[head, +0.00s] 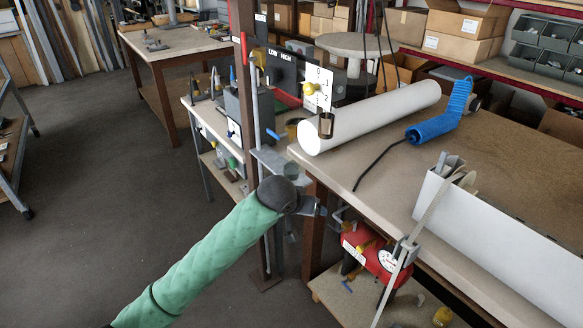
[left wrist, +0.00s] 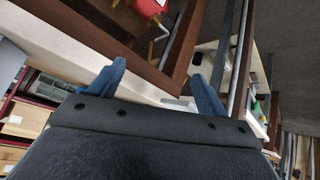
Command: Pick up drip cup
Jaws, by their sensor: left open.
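My left gripper (head: 314,207) is in front of the work table's near left corner, with its arm coming in from the lower left. In the left wrist view its two blue fingers (left wrist: 158,78) stand apart with nothing between them. A brownish cup-like cylinder (head: 326,125) shows at the white roll's near end, below a yellow knob. I cannot tell for sure which of these is the drip cup. My right gripper is not in view.
The work table (head: 400,150) carries a white roll (head: 385,115), a blue coiled hose (head: 440,115) and a long white box (head: 500,240). A brown post (head: 245,110) stands left of the gripper. Floor at left is free.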

